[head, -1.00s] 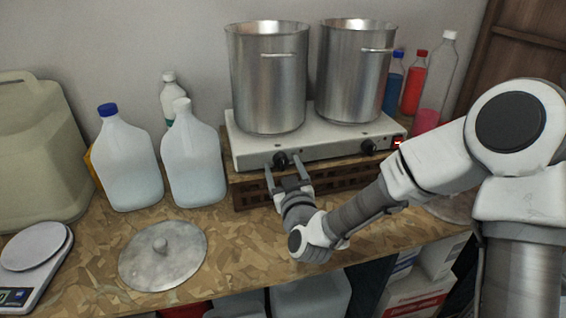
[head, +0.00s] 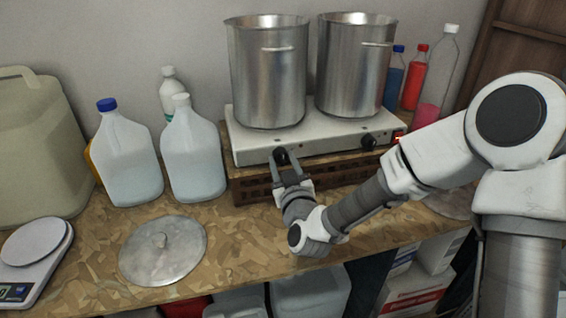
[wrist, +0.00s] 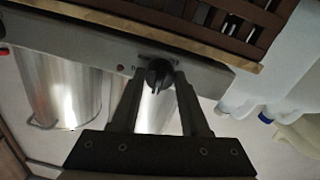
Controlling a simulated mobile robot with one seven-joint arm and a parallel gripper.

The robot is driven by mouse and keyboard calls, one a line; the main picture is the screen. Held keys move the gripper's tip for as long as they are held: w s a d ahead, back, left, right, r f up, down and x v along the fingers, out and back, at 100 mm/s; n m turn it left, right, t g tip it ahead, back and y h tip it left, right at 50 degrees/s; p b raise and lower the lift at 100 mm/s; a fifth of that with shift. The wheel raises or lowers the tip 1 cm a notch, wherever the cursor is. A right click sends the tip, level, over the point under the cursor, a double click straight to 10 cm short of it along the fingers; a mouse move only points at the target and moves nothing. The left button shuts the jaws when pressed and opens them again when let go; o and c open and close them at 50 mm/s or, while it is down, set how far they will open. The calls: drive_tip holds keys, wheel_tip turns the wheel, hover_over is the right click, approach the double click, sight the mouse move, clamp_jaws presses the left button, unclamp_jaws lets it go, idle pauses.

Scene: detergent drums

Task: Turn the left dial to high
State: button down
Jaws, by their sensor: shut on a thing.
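The white two-burner hot plate (head: 245,150) stands on a brown slatted crate against the wall. Its left dial (head: 281,157), a black knob, is on the front face below the left pot. My gripper (head: 285,163) reaches it from the front, with a finger on each side. In the wrist view the dial (wrist: 158,74) sits between the two fingertips, and my gripper (wrist: 160,80) is shut on it. The dial's setting marks are too small to read. The right dial (head: 368,141) is free.
Two tall steel pots (head: 268,80) (head: 353,70) stand on the burners. White jugs (head: 192,160) are left of the hot plate. A round metal lid (head: 163,250) and a scale (head: 35,255) lie in front. Bottles (head: 413,80) stand at the right. My arm crosses the right side.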

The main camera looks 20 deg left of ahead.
drive_tip(key=m+b, duration=0.2)
drive_tip(key=m, duration=0.1)
drive_tip(key=shift+f+b, duration=0.1)
drive_tip(key=shift+b, duration=0.25)
drive_tip(key=m+b, duration=0.2)
drive_tip(key=m, duration=0.1)
drive_tip(key=m+b, duration=0.2)
drive_tip(key=m, duration=0.1)
drive_tip(key=shift+m+g, duration=0.3)
drive_tip(key=shift+m, duration=0.1)
drive_tip(key=shift+r+m+b, duration=0.25)
drive_tip(key=shift+m+b, duration=0.5)
drive_tip(key=shift+m, duration=0.95)
drive_tip(key=shift+y, duration=0.3)
drive_tip(key=shift+c, duration=2)
unclamp_jaws()
